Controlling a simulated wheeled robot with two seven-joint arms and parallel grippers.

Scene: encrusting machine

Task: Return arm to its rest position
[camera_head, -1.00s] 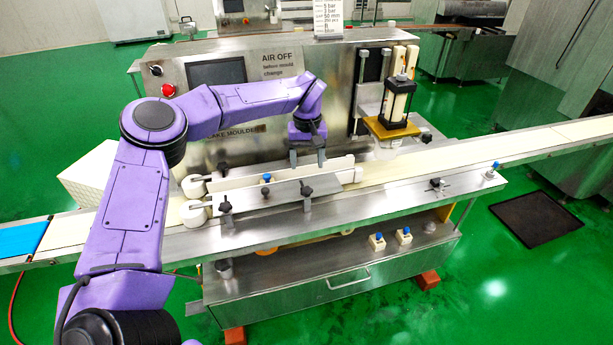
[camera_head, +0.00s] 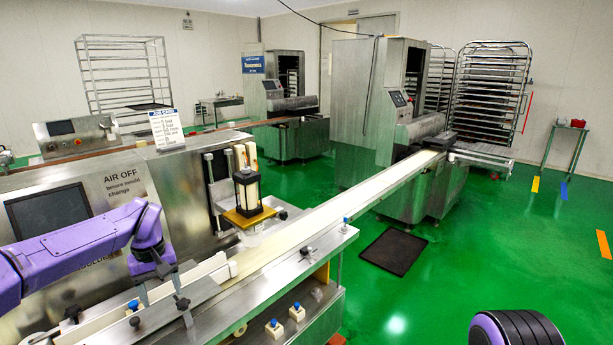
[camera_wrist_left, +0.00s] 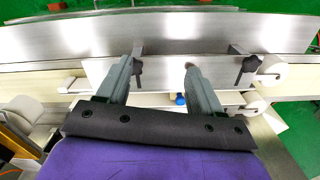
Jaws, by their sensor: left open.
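My left arm comes in from the left in the head view, with its purple links stretched out over the moulding machine (camera_head: 170,190). My left gripper (camera_head: 160,284) points down above the guide rails of the conveyor (camera_head: 300,222). In the left wrist view the left gripper (camera_wrist_left: 160,76) has its two grey fingers well apart, with nothing held between them. Metal guide plates (camera_wrist_left: 160,45) and black knobs lie beyond the fingers. Whether the fingertips touch the rails cannot be told. My right gripper is out of view.
A yellow-based depositor unit (camera_head: 248,195) stands right of my left gripper, above the belt. The belt runs on to a second machine (camera_head: 425,185). A dark mat (camera_head: 394,251) lies on the open green floor. Tall racks (camera_head: 490,95) stand at the back.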

